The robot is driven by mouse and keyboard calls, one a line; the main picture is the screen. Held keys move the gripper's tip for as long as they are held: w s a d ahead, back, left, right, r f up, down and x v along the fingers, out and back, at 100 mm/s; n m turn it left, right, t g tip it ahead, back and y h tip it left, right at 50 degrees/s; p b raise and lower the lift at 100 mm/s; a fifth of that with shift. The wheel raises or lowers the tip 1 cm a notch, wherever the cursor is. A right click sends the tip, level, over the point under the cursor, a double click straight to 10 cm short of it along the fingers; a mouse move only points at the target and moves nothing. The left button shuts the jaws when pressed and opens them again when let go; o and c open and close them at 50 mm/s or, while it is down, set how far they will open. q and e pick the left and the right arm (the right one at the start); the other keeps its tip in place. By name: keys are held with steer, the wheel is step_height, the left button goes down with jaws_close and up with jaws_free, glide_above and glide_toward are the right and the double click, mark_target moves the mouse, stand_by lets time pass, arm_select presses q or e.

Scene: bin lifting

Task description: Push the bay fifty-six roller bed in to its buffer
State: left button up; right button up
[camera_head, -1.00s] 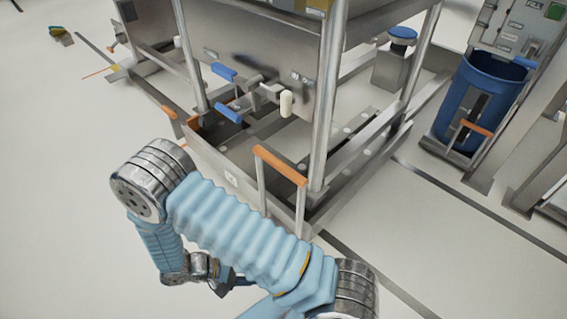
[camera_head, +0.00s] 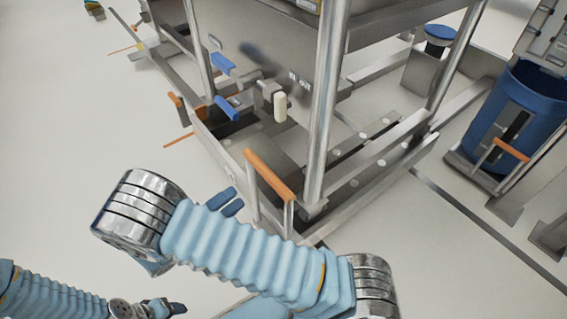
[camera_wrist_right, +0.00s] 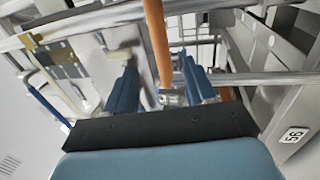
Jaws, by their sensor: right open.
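The bay fifty-six roller bed (camera_head: 372,167) is a low metal frame with rollers under a steel bin stand in the head view. A "56" plate (camera_wrist_right: 294,135) shows at the right of the right wrist view. Its orange push handle (camera_head: 269,174) stands on two posts at the near corner. My right gripper (camera_head: 228,202) is open, just left of the handle in the head view. In the right wrist view an orange bar (camera_wrist_right: 158,45) appears between the two blue fingers; I cannot tell how deep. My left gripper (camera_head: 168,308) is low at the left, its opening unclear.
A steel bin (camera_head: 270,62) with blue and white clamp handles stands above the bed on metal posts. A blue drum (camera_head: 520,110) sits in another station at the right, with its own orange handle (camera_head: 511,149).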

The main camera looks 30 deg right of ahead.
steer(key=s+x, duration=0.1)
steer(key=x, duration=1.2)
steer(key=shift+w+d+p, duration=0.2)
steer(key=shift+w+p, duration=0.15)
steer(key=shift+w, duration=0.05)
steer(key=shift+c, duration=0.5)
jaws_close()
